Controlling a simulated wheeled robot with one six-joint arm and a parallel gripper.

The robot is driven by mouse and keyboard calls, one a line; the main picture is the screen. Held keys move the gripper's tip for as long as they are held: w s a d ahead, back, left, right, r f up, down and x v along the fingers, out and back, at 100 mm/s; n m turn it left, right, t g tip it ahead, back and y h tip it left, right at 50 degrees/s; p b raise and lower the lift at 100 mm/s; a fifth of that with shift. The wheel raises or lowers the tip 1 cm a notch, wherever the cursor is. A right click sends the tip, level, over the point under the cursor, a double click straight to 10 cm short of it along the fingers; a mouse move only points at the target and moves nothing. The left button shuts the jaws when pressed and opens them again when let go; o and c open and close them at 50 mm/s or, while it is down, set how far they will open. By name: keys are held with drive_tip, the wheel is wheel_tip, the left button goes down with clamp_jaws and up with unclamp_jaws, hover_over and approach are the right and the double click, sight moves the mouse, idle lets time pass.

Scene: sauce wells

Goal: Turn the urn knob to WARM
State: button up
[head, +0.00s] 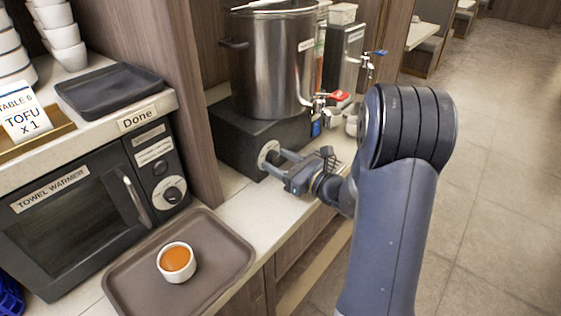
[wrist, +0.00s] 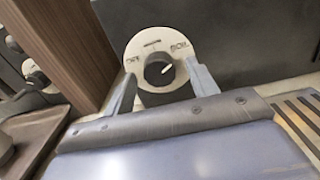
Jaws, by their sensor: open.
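The urn (head: 272,65) is a tall steel pot on a black base (head: 225,138) on the counter. Its knob is black on a pale round dial (head: 266,150), at the front of the base. In the wrist view the knob (wrist: 154,75) shows a white pointer tilted up and to the right, towards a label that looks like BOIL. The other dial labels, at left and top, are too blurred to read surely. My gripper (head: 276,162) is open, with its fingers (wrist: 163,86) either side of the knob. I cannot tell if they touch it.
A towel warmer (head: 85,205) with its own knob stands at left, beyond a wooden post (head: 165,60). A brown tray (head: 225,245) with a white cup of orange sauce (head: 176,262) lies in front. Taps (head: 335,97) stick out from the urn, above my gripper.

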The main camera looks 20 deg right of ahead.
drive_tip(key=c, duration=1)
drive_tip(key=shift+o, duration=0.2)
